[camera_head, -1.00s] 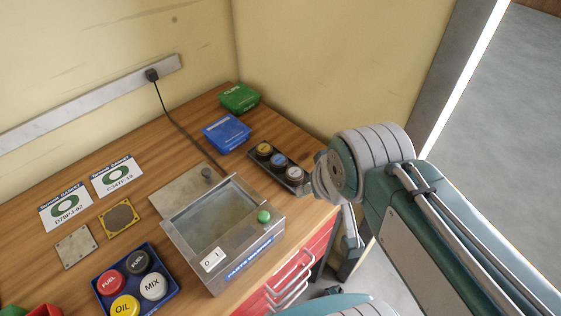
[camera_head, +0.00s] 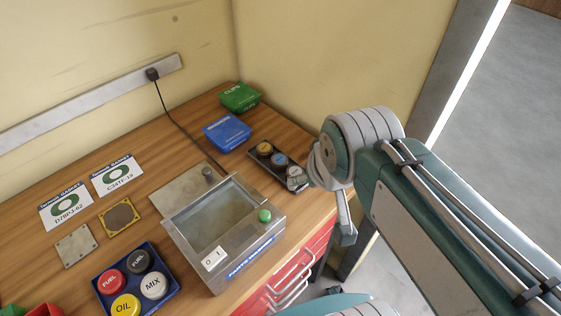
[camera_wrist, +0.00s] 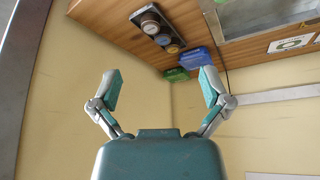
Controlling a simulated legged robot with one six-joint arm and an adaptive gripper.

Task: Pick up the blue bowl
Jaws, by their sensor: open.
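The blue box also shows in the wrist view (camera_wrist: 195,58). My gripper (camera_wrist: 160,72) is open in the wrist view, its two fingers spread wide with nothing between them. The bench shows upside down beyond them.
The wooden bench (camera_head: 130,190) holds a metal parts washer (camera_head: 225,235), a green box (camera_head: 239,97), and a dark tray (camera_head: 262,172) with three round jars near my arm. Labelled cards (camera_head: 117,176) lie at left. Walls close off the back; floor is open at right.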

